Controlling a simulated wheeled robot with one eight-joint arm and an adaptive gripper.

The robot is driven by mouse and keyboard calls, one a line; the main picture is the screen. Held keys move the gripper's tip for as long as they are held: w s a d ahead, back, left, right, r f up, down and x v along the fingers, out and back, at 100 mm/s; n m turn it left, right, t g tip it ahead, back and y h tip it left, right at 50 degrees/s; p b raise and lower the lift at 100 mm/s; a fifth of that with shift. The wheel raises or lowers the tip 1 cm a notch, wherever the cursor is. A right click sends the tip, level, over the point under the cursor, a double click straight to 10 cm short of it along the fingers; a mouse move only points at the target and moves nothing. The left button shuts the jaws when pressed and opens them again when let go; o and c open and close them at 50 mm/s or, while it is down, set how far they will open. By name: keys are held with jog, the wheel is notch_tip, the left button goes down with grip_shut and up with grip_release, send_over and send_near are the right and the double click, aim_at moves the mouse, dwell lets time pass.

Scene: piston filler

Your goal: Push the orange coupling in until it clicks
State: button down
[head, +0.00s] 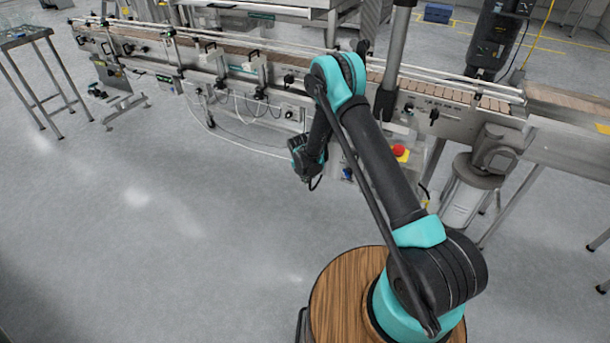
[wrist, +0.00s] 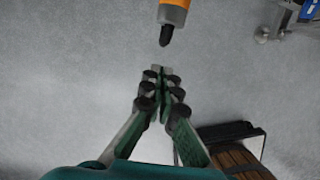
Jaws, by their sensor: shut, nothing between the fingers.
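The orange coupling (wrist: 173,14) is at the top edge of the wrist view, partly cut off, with a grey band and a dark, blunt tip pointing down in the picture. My gripper (wrist: 158,72) is shut and empty. Its fingertips lie below the dark tip in the picture, with a visible gap of floor between them. I cannot tell from this view how far apart they are in depth. In the head view my arm reaches toward the front of the conveyor, and I cannot make out the coupling there.
A long conveyor (head: 245,47) crosses the back of the head view, with cables hanging beneath it. A red stop button (head: 399,150) sits on its front side. Metal fittings (wrist: 268,30) show at the wrist view's upper right. A side table (head: 22,38) stands far left.

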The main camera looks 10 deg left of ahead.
jog(key=shift+w+d+f, duration=0.2)
jog(key=shift+w+d, duration=0.05)
jog(key=shift+w, duration=0.45)
jog(key=shift+w+d+f, duration=0.25)
jog(key=shift+w, duration=0.4)
jog(key=shift+w+d+f, duration=0.2)
jog(key=shift+w+d, duration=0.05)
jog(key=shift+w, duration=0.45)
jog(key=shift+w+d, duration=0.35)
jog(key=shift+w, duration=0.6)
jog(key=shift+w+d, duration=0.3)
jog(key=shift+w, duration=0.6)
